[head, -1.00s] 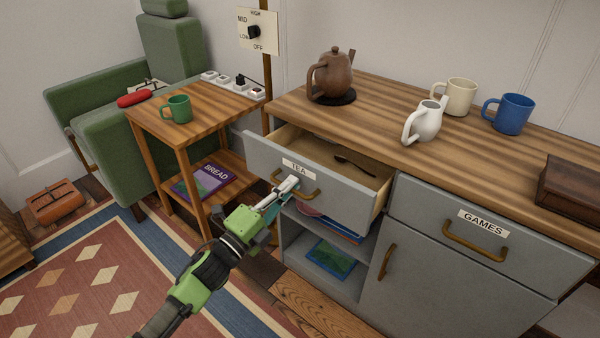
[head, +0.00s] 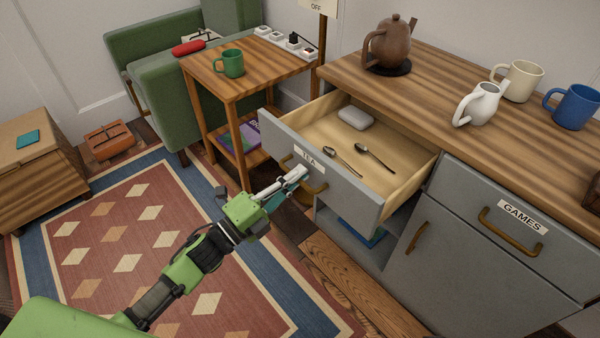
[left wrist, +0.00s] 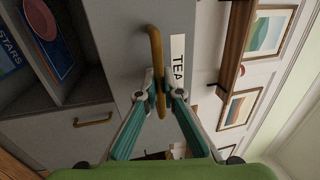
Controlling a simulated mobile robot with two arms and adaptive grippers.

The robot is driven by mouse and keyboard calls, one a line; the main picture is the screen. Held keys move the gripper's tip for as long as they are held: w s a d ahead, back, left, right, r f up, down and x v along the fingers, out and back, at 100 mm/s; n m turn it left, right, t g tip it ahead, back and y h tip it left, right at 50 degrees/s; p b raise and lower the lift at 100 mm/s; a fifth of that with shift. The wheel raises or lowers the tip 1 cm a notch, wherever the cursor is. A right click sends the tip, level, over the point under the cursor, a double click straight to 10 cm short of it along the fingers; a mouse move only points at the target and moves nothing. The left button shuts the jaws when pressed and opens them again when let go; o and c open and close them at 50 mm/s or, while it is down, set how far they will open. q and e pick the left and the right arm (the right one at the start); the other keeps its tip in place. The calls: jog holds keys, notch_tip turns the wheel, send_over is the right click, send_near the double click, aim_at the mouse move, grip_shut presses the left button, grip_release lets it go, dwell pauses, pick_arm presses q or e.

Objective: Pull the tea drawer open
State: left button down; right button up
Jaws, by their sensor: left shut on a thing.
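The tea drawer (head: 347,193) stands well open in the grey cabinet, its label reading TEA. Two spoons (head: 360,157) and a small grey box-like item (head: 355,118) lie inside it. My left gripper (head: 300,174) is shut on the drawer's brass handle (head: 316,189). In the left wrist view the gripper's fingers (left wrist: 160,97) close around the handle (left wrist: 156,55) beside the TEA label (left wrist: 178,65). My right gripper is not in view.
The brown teapot (head: 390,45), white jug (head: 479,104), cream mug (head: 520,80) and blue mug (head: 573,106) stand on the cabinet top. The games drawer (head: 515,225) is closed. A side table (head: 270,66) with a green mug (head: 230,64) stands left of the cabinet. Rug floor in front is clear.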

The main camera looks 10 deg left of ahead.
pick_arm(q)
jog(key=c, duration=2.2)
grip_release()
jog(key=v, duration=1.2)
